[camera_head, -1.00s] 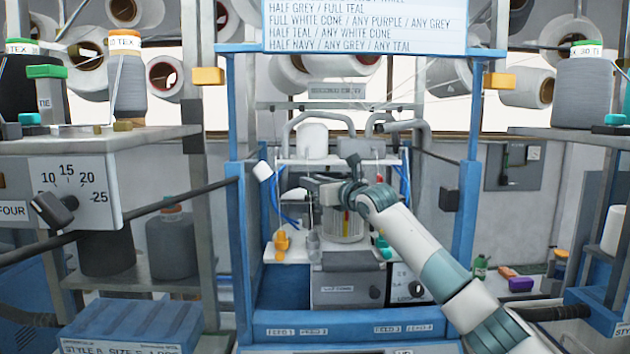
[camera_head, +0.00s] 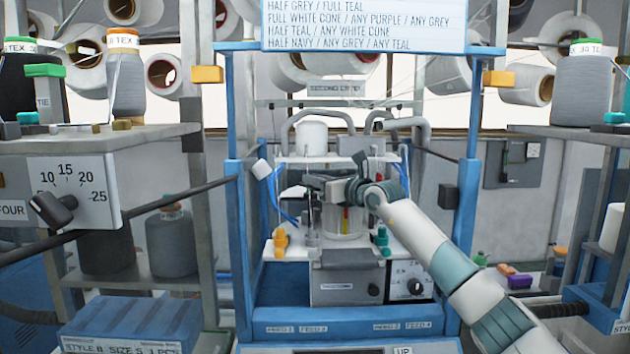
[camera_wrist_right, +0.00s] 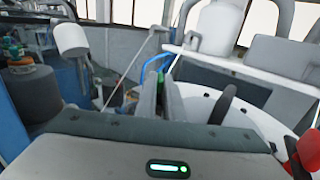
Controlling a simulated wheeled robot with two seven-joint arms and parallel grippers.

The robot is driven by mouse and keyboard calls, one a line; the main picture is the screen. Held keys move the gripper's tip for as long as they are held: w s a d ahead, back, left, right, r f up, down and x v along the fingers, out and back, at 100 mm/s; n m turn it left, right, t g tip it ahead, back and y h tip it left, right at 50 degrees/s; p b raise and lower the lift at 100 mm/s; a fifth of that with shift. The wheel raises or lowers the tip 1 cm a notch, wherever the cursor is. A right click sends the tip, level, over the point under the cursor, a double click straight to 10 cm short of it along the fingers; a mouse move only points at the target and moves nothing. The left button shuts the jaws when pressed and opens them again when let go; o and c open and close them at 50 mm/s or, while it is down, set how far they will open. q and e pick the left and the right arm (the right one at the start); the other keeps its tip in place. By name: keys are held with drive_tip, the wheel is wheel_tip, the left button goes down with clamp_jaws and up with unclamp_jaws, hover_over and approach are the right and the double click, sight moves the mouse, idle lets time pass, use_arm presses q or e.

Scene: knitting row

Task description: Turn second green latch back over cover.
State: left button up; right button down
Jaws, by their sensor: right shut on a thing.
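My right gripper (camera_head: 318,183) reaches in from the right to the middle of the knitting machine, above its pale cylinder (camera_head: 343,225). I cannot make out the second green latch for certain. A green-teal part (camera_head: 382,240) stands on the white deck to the right of the cylinder, apart from the gripper. A white round rim (camera_wrist_right: 240,116), perhaps the cover, lies beside the fingers in the wrist view. My left gripper is not in view.
Blue posts (camera_head: 465,215) stand on both sides of the machine. An orange part (camera_head: 281,240) is left on the deck (camera_head: 298,256). Blue hoses, a black handle (camera_wrist_right: 224,104) and a red knob (camera_wrist_right: 308,152) are near the fingers. A white shelf (camera_head: 320,158) is close above.

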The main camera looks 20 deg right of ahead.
drive_tip(key=shift+w+d+f+n+g+y, duration=0.15)
drive_tip(key=shift+f+n+g+y, duration=0.2)
drive_tip(key=shift+n+g+y, duration=0.45)
drive_tip(key=shift+y, duration=0.4)
drive_tip(key=shift+d+n+y+b, duration=0.15)
drive_tip(key=shift+n+y+b, duration=0.35)
drive_tip(key=shift+y+b, duration=0.15)
drive_tip(key=shift+r+n+g+y+b, duration=0.1)
drive_tip(key=shift+n+g+y+b, duration=0.2)
drive_tip(key=shift+n+g+y, duration=0.15)
drive_tip(key=shift+r, duration=0.1)
drive_tip(key=c, duration=1.9)
unclamp_jaws()
drive_tip(key=shift+o, duration=0.2)
drive_tip(key=shift+r, duration=0.1)
drive_tip(key=shift+d, duration=0.1)
